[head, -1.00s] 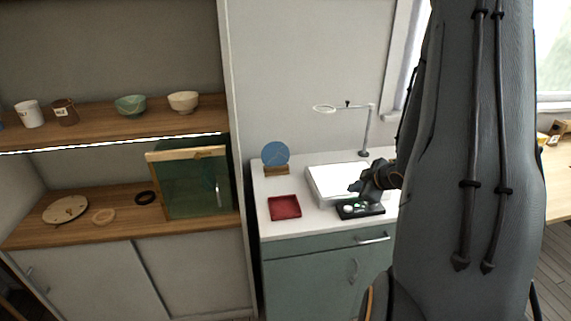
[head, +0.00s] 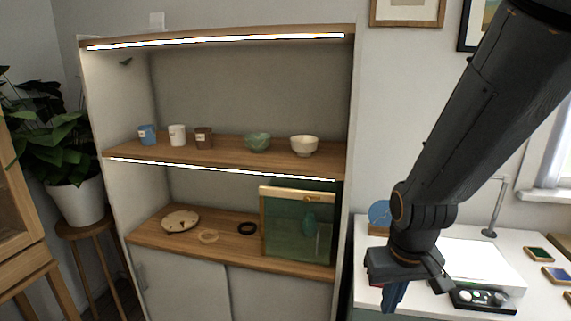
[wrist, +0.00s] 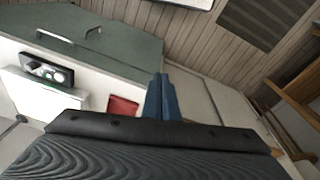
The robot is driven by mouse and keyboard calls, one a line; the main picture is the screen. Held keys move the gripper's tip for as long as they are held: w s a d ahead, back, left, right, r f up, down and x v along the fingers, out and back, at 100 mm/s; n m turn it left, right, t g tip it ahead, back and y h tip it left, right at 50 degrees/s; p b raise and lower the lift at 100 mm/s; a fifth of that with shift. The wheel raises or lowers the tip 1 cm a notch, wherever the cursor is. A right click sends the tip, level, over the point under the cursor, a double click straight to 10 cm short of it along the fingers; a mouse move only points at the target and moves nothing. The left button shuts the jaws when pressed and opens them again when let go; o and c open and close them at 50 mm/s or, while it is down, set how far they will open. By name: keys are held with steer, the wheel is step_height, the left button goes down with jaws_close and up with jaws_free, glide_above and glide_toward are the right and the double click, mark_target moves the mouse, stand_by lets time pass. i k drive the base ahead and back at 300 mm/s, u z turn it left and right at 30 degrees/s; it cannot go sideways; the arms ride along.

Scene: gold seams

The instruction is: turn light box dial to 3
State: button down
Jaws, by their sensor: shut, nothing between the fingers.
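The light box (head: 485,265) is a flat white panel on the white counter at the right of the head view. Its black control panel (head: 484,300) with pale round knobs sits at its front edge; the dial's setting is too small to read. In the wrist view the light box (wrist: 40,97) and its control panel (wrist: 46,71) lie at the left. My gripper (head: 392,300) points down left of the control panel, apart from it. Its blue fingers (wrist: 162,97) are together and empty in the wrist view.
A red tray (wrist: 122,107) lies on the counter near my fingers. A blue disc (head: 379,213) on a wooden stand is partly behind my arm. A magnifier lamp post (head: 495,205) stands behind the light box. Shelves with cups and bowls (head: 258,142) stand to the left.

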mark_target(498, 299)
steer(key=z, duration=1.85)
steer(key=k, duration=1.25)
steer(key=z, duration=0.65)
steer(key=i, duration=0.65)
steer(key=u, duration=0.8)
steer(key=i, duration=1.1)
steer(key=u, duration=0.65)
